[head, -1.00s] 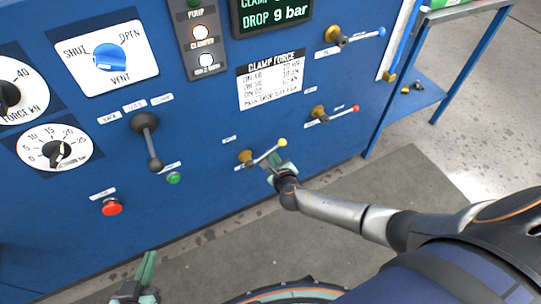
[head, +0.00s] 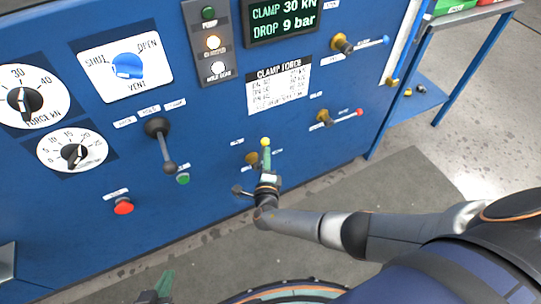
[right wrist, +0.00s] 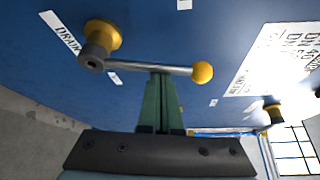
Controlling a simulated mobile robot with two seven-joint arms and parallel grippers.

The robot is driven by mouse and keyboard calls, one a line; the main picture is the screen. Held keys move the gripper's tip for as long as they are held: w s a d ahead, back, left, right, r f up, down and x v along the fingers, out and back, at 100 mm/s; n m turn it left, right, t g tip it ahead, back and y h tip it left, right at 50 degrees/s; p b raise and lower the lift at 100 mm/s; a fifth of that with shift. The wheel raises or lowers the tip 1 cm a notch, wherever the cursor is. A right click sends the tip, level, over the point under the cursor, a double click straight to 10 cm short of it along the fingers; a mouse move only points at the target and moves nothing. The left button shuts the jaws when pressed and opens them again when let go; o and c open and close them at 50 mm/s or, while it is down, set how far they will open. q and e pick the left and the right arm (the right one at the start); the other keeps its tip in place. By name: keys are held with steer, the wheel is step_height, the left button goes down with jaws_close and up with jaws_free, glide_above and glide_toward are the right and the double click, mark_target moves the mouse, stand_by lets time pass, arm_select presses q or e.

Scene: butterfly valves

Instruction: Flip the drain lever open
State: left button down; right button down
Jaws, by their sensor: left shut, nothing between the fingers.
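The drain lever is a metal rod with a yellow ball end (head: 265,142) on a brass valve body (head: 252,158), low on the blue panel. In the right wrist view the rod (right wrist: 130,66) runs from the brass body on the left to the yellow ball on the right, with the drain label beside it. My right gripper (head: 267,158) is at the lever. Its green fingers (right wrist: 161,76) are together, with their tips against or just under the rod. My left gripper (head: 163,286) is shut and empty at the bottom edge, away from the panel.
A blue-handled valve (head: 342,44) and a red-handled valve (head: 325,117) sit up and right of the drain lever. A black-knobbed lever (head: 165,145), a green button (head: 183,179) and a red button (head: 123,206) are to the left. A blue side stand (head: 453,85) is at right.

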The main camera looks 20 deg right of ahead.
steer(key=shift+a+r+n+t, duration=0.15)
steer(key=shift+a+n+t, duration=0.25)
steer(key=shift+a+n, duration=0.4)
arm_select(q)
steer(key=shift+w, duration=0.1)
arm_select(e)
steer(key=shift+a, duration=0.15)
arm_select(q)
steer(key=shift+f, duration=0.1)
steer(key=shift+s+a+f, duration=0.1)
steer(key=shift+s+f, duration=0.05)
steer(key=shift+s, duration=0.1)
arm_select(e)
steer(key=shift+a, duration=0.25)
